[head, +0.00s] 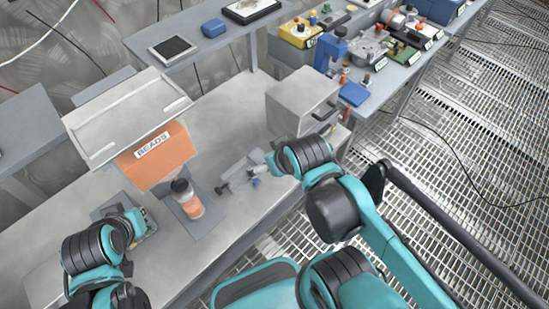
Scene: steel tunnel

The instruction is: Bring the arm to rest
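My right arm reaches in from the lower right and bends over the bench. Its grey gripper (238,183) is over the bench top, right of a bottle, and apart from it. I cannot tell whether its fingers are open or shut. My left arm is at the lower left. Its gripper (140,222) is low near a small grey tray and largely hidden by the arm, so its state is unclear. The bottle (193,206), with a dark cap and orange contents, stands upright on a grey mat (205,222) between the two grippers.
An orange bin labelled BEADS (165,168) sits under a grey sloped cover (120,115). A grey box (300,100) with a handle stands at the bench's right end. Another bench (400,75) behind holds coloured devices. Bench top (225,110) between bin and grey box is clear.

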